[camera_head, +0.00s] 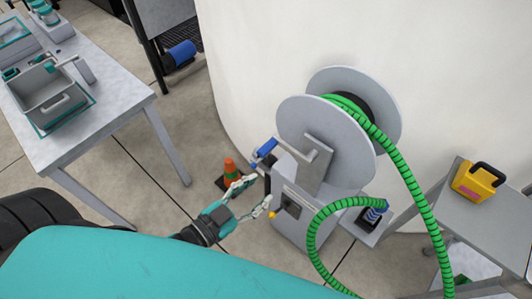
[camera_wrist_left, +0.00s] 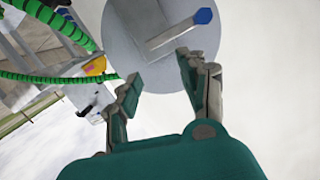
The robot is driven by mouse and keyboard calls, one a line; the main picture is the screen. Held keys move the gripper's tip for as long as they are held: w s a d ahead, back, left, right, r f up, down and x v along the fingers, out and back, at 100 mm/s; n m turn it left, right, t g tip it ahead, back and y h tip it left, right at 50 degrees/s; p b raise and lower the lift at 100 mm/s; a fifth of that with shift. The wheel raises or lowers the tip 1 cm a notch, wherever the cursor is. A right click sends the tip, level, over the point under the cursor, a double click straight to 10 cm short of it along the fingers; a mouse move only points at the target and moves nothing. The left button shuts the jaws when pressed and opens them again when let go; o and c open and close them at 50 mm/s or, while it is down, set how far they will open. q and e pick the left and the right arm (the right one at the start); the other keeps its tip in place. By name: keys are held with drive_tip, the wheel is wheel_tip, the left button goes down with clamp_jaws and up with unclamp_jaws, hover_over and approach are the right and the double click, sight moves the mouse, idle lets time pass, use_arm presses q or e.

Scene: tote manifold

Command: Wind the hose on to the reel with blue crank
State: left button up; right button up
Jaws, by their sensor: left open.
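The hose reel (camera_head: 330,130) has two grey discs and stands at the centre in the head view. A green ribbed hose (camera_head: 405,180) wraps over its hub and hangs down on the right. The crank has a grey arm and a blue handle (camera_head: 266,149) at the reel's left front; the blue handle also shows in the left wrist view (camera_wrist_left: 203,16). My left gripper (camera_head: 256,192) is open and empty, below the blue handle and apart from it. In the left wrist view its fingers (camera_wrist_left: 158,80) point toward the reel disc. My right gripper is not in view.
An orange cone (camera_head: 231,172) stands on the floor behind the left gripper. A table (camera_head: 112,112) with a grey tote (camera_head: 45,88) is at left. A yellow case (camera_head: 476,182) sits on a grey stand at right. A large white curved surface (camera_head: 255,60) is behind the reel.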

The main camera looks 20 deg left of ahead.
sight(260, 154)
use_arm(q)
drive_tip(key=a+f+n, duration=0.1)
drive_tip(key=a, duration=0.1)
drive_tip(key=s+a+f+n+t, duration=0.1)
drive_tip(key=a+n, duration=0.1)
drive_tip(key=a, duration=0.1)
drive_tip(key=a+f+n+t+b, duration=0.1)
drive_tip(key=a+n, duration=0.1)
drive_tip(key=a, duration=0.1)
drive_tip(key=shift+s+a+f, duration=0.1)
drive_tip(key=shift+s+a, duration=0.05)
drive_tip(key=shift+s, duration=0.1)
drive_tip(key=shift+n+y, duration=0.3)
drive_tip(key=p+x, duration=0.1)
drive_tip(key=x, duration=0.7)
drive_tip(key=p+x, duration=0.1)
drive_tip(key=x, duration=0.6)
drive_tip(key=shift+w+a+r, duration=0.1)
drive_tip(key=shift+w+r, duration=0.25)
drive_tip(key=shift+w, duration=0.1)
drive_tip(key=shift+x, duration=0.8)
drive_tip(key=shift+f, duration=0.1)
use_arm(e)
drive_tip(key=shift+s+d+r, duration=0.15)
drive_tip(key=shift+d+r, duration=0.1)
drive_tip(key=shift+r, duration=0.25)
use_arm(q)
clamp_jaws()
